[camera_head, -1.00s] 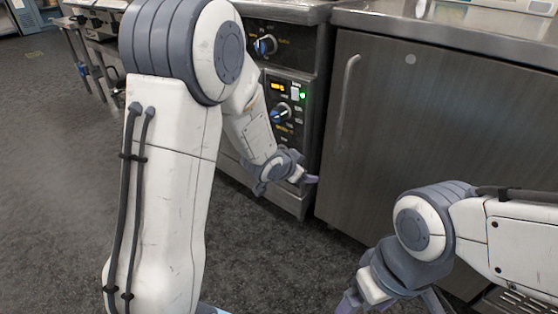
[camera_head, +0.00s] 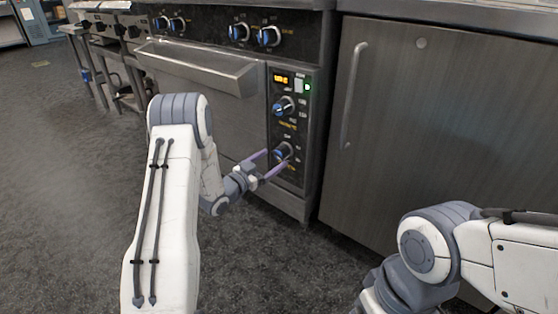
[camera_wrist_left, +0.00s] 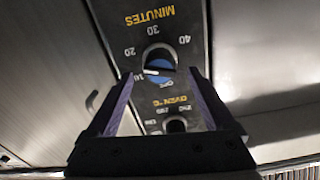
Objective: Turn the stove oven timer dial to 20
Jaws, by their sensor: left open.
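The timer dial (camera_head: 282,151) is the lowest knob on the stove's control panel. It also shows in the left wrist view as a blue knob (camera_wrist_left: 158,63) beside the MINUTES lettering and the numbers 20, 30 and 40. Its white mark lies on the side of the 10. My left gripper (camera_head: 276,160) is open, its two purple fingers pointing at this dial. In the left wrist view the fingertips (camera_wrist_left: 160,76) lie on either side of the knob; I cannot tell if they touch it. My right gripper's fingers are out of view.
The oven door handle (camera_head: 205,66) sticks out to the left. A grey cabinet (camera_head: 430,130) stands to the right. The floor at left is clear.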

